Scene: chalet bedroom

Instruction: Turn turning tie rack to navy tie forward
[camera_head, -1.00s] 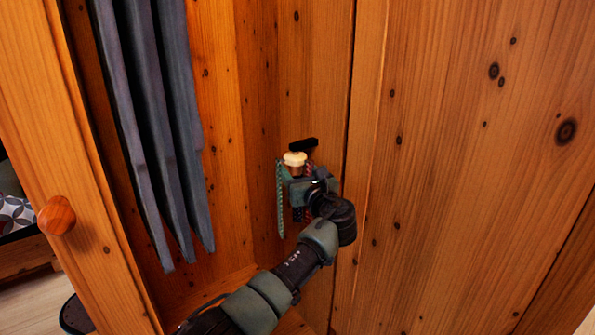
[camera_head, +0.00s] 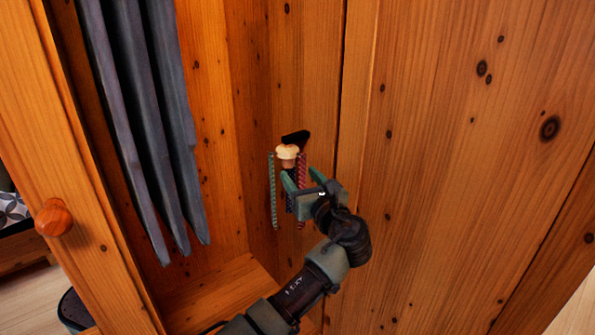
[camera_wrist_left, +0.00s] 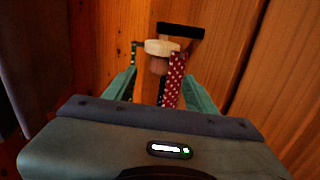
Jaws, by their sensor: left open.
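The turning tie rack (camera_head: 287,152) is a pale round knob with a wooden hub under a black bracket, fixed to the wardrobe's inner wall. A green tie (camera_head: 272,195) hangs at its left and a red dotted tie (camera_head: 302,170) at its right. A dark navy tie (camera_head: 290,201) hangs between them, partly hidden by my gripper. My left gripper (camera_head: 297,178) is open just below and in front of the knob. In the left wrist view the rack (camera_wrist_left: 161,47) and red dotted tie (camera_wrist_left: 175,80) show between the spread fingers; contact cannot be told. My right gripper is not in view.
Several grey hanging garments (camera_head: 145,130) fill the left of the wardrobe. A wooden door with a round knob (camera_head: 55,217) stands open at the left. A broad wooden panel (camera_head: 450,150) is close on the right.

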